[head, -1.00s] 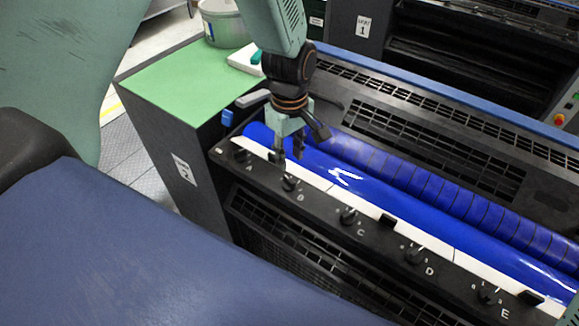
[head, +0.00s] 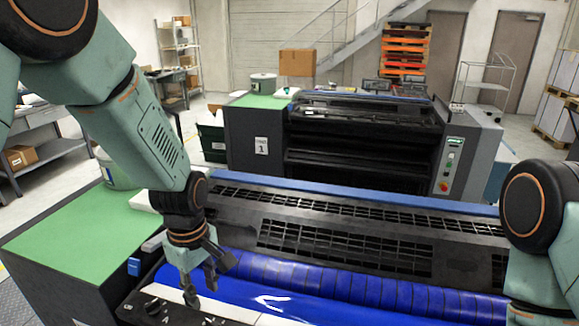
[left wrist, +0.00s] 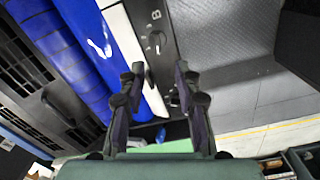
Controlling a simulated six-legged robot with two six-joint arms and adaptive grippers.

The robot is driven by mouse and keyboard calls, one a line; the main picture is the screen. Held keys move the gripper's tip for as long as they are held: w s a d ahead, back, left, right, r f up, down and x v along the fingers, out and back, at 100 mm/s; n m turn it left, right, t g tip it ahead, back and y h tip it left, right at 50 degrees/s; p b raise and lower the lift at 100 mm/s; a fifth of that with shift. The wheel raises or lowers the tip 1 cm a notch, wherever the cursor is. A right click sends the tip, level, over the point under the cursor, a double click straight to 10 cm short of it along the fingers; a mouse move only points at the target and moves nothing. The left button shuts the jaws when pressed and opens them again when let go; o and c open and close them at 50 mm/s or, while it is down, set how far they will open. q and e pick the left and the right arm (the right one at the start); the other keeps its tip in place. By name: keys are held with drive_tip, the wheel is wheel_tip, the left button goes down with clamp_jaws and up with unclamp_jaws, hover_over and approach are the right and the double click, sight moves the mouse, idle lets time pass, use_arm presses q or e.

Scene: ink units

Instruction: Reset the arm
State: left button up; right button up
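My left gripper (head: 203,292) hangs fingers-down over the front edge of the near ink unit, beside the blue ink roller (head: 345,292). In the left wrist view its two fingers (left wrist: 158,72) stand apart with nothing held between them. A black knob (head: 152,307) shows on the panel left of the gripper in the head view. The knob marked B (left wrist: 157,40) shows beyond the fingertips in the left wrist view, apart from them. My right arm enters at the right edge of the head view; its gripper is out of view.
A green-topped cabinet end (head: 75,238) with a grey pot (head: 118,172) and a white item (head: 146,201) lies left of the rollers. A second unit marked 1 (head: 262,146) stands behind. A cardboard box (head: 297,62) and orange pallets (head: 405,50) are farther back.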

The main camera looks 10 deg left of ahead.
use_arm(q)
drive_tip(key=s+f+m, duration=0.6)
drive_tip(key=s+f, duration=0.3)
drive_tip(key=s, duration=0.5)
drive_tip(key=s+f+m, duration=0.6)
drive_tip(key=s+f, duration=0.4)
drive_tip(key=s, duration=0.3)
wheel_tip(320, 180, down, 24)
drive_tip(key=b, duration=2.4)
drive_tip(key=shift+s+f+m+b, duration=0.15)
drive_tip(key=shift+s+m+b, duration=0.15)
drive_tip(key=shift+b, duration=0.1)
drive_tip(key=shift+o, duration=0.3)
